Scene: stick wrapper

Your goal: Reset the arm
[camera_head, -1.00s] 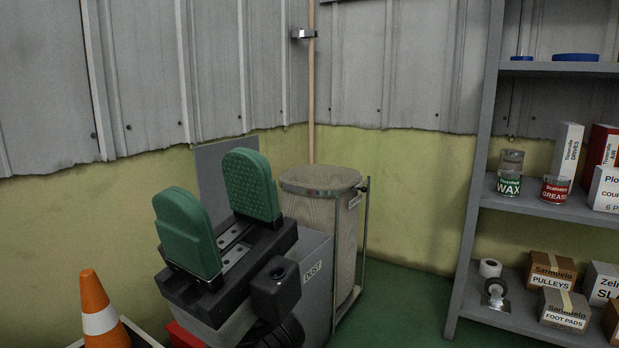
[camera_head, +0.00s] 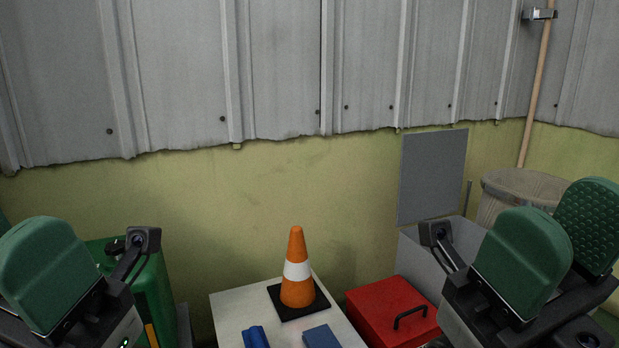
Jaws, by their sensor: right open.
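My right gripper (camera_head: 562,238) is at the lower right, its two green pads apart with nothing seen between them. It stands in front of the grey bin and the round bin. My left gripper (camera_head: 42,262) is at the lower left, cut off by the picture edge. One green pad shows clearly and only a sliver of green shows at the edge, so its opening is hidden. It stands beside a green container (camera_head: 152,290).
A white-topped table (camera_head: 235,312) bears an orange cone (camera_head: 297,272), a blue roll (camera_head: 256,337) and a blue block (camera_head: 321,337). A red box (camera_head: 385,302), an open-lidded grey bin (camera_head: 410,260) and a round bin (camera_head: 500,187) stand right. A wooden pole (camera_head: 540,80) leans behind.

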